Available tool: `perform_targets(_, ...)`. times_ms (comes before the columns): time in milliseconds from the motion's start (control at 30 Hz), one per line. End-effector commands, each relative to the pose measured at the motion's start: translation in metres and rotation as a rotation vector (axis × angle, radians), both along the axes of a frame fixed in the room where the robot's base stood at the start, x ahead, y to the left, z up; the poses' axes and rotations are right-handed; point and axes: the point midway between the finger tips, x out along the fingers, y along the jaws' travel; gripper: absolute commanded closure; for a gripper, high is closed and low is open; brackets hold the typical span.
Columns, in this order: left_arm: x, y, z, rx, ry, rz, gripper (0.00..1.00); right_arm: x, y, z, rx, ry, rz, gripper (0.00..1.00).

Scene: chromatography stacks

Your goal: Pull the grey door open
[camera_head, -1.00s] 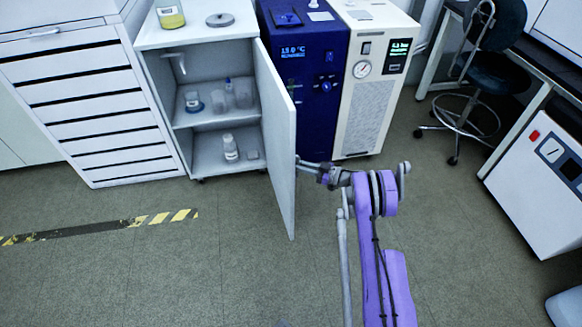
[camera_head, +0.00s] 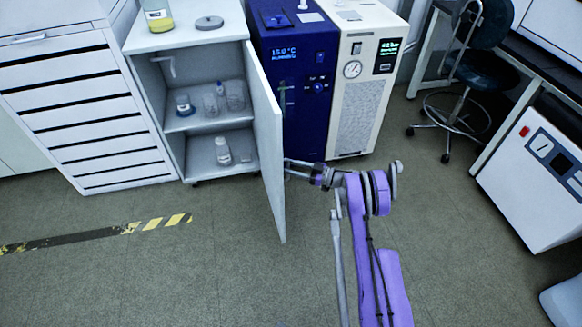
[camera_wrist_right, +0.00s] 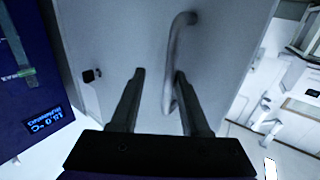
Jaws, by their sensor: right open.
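The grey door (camera_head: 267,150) of the small cabinet stands wide open, swung out toward me. It also fills much of the right wrist view (camera_wrist_right: 110,35). Its curved bar handle (camera_wrist_right: 172,60) is on the outer face. My right gripper (camera_head: 289,168) is at that outer face, on the right of the door in the head view. In the right wrist view its two fingers (camera_wrist_right: 160,73) are apart. The handle's lower part lies between them, close to the right finger; I cannot tell if they touch. My left gripper is not in view.
The open cabinet (camera_head: 198,135) holds beakers and bottles on its shelves. A blue unit (camera_head: 300,110) and a white gauge unit (camera_head: 358,105) stand to its right, behind my right arm. A white drawer stack (camera_head: 85,110) stands left. The floor in front is clear; a stool (camera_head: 460,115) is further right.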

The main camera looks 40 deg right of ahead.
Motion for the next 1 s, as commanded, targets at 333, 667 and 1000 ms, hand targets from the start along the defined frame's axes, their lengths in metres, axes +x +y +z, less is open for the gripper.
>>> perform_targets(333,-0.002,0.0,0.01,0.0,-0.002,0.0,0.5,-0.046,-0.025,0.002,-0.001,0.0,-0.004,0.54)
perform_targets(667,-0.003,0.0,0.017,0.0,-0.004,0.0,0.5,-0.091,-0.046,0.001,-0.001,0.0,0.0,0.54)
perform_targets(1000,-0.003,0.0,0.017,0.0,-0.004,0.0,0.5,-0.095,-0.048,0.0,0.0,0.001,0.0,0.54)
